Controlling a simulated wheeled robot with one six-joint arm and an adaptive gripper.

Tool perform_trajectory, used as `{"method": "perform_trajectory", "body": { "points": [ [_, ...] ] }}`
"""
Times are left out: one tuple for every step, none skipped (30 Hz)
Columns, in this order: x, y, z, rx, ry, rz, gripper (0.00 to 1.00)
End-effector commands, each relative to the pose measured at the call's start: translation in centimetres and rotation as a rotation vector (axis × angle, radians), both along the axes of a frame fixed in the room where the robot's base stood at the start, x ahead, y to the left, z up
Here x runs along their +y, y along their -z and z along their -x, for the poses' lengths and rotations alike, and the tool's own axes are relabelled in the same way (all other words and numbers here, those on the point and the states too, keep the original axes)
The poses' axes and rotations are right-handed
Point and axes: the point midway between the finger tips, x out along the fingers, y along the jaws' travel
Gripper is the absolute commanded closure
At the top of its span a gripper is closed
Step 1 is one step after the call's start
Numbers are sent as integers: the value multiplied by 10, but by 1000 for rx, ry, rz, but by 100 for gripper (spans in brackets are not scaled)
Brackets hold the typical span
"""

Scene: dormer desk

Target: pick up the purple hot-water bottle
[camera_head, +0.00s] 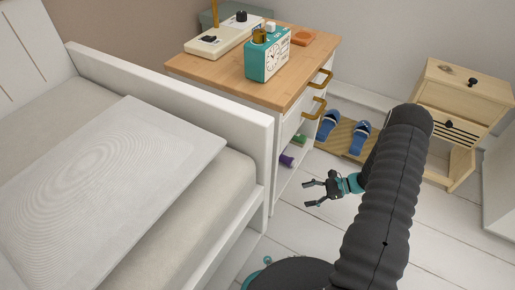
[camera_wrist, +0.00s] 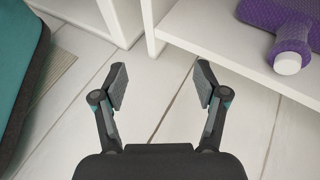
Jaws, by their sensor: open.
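The purple hot-water bottle (camera_wrist: 279,16) lies on a low white shelf (camera_wrist: 217,43) at the upper right of the wrist view. Its white cap (camera_wrist: 287,63) points toward the shelf's front edge, and part of its body is cut off by the frame. In the head view a small purple part of the bottle (camera_head: 287,160) shows in the open lower part of the wooden-topped cabinet. My gripper (camera_wrist: 160,82) is open and empty over the white floor, left of the bottle and apart from it. In the head view my gripper (camera_head: 307,193) is in front of the cabinet.
The wooden-topped cabinet (camera_head: 200,72) stands beside a white bed (camera_head: 170,88). A green item (camera_head: 300,139) lies near the bottle. Blue slippers (camera_head: 327,124) rest on a tan mat (camera_head: 341,137). A pale wooden nightstand (camera_head: 464,94) stands at right. White floor (camera_head: 300,228) is clear around my gripper.

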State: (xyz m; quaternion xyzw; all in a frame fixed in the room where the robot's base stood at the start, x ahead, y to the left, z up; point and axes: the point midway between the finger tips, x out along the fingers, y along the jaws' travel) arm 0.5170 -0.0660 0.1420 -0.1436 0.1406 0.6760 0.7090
Motion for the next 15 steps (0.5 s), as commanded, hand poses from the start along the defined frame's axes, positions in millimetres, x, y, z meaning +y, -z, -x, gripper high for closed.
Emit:
{"method": "perform_trajectory", "body": {
  "points": [
    [-1, 14, -5, 20, 51, -35, 28],
    [-1, 21, -9, 29, 85, -58, 28],
    [-2, 30, -16, 41, 132, -88, 28],
    [-4, 35, -22, 47, 169, -112, 28],
    [-6, 41, -28, 53, 207, -135, 28],
    [-9, 47, -38, 60, 259, -170, 28],
    [-11, 51, -46, 61, 299, -196, 28],
    [-15, 53, -55, 59, 341, -225, 28],
    [-20, 52, -68, 54, 389, -260, 28],
    [-24, 51, -76, 50, 421, -283, 28],
    [-28, 48, -85, 44, 449, -306, 28],
    [-33, 43, -94, 35, 481, -334, 28],
    [-36, 40, -101, 30, 501, -353, 28],
    [-39, 36, -106, 26, 518, -371, 28],
    [-42, 31, -112, 23, 536, -392, 28]
  ]
}}
